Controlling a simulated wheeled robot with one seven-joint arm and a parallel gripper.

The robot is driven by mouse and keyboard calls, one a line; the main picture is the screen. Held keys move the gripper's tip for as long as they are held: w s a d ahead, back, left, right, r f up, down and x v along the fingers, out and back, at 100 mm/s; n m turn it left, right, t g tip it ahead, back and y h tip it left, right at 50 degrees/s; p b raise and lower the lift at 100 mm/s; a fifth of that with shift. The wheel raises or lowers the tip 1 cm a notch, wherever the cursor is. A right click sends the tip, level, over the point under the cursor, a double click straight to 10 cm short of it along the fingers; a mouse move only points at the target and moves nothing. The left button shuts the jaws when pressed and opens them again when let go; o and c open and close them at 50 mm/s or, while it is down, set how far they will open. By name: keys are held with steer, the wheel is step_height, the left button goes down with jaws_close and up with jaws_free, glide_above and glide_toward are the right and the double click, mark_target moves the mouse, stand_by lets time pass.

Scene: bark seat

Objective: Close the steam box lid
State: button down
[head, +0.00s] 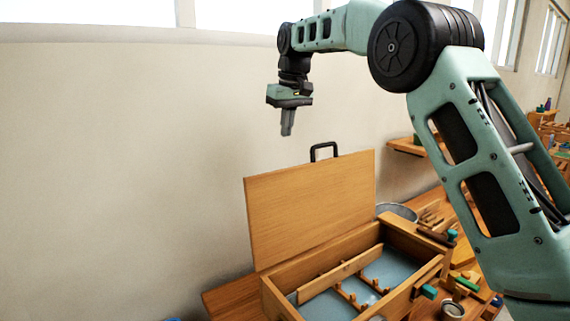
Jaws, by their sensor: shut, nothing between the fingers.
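The steam box (272,298) is a long wooden box on the bench, seen from above at the bottom middle of the head view. Its wooden lid (312,205) stands raised along the back side, close to upright, with a black handle (323,148) on its top edge. Inside the box I see a pale blue-grey floor, a wooden slat (340,275) and small pegs. My gripper (287,130) points down, shut and empty. In the picture it is above and left of the handle, apart from the lid.
The wooden bench (228,299) stands against a plain wall. A metal basin (398,211) sits behind the box's right end. Several tools, some with green handles, and a small tin (453,309) lie at the right. A wall shelf (405,146) is behind my arm. The air left of the lid is clear.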

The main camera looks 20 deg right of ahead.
step_height(320, 180, down, 9)
steer(key=s+p, duration=0.2)
steer(key=p, duration=0.2)
steer(key=shift+d+r, duration=0.15)
steer(key=shift+r, duration=0.05)
steer(key=shift+s, duration=0.15)
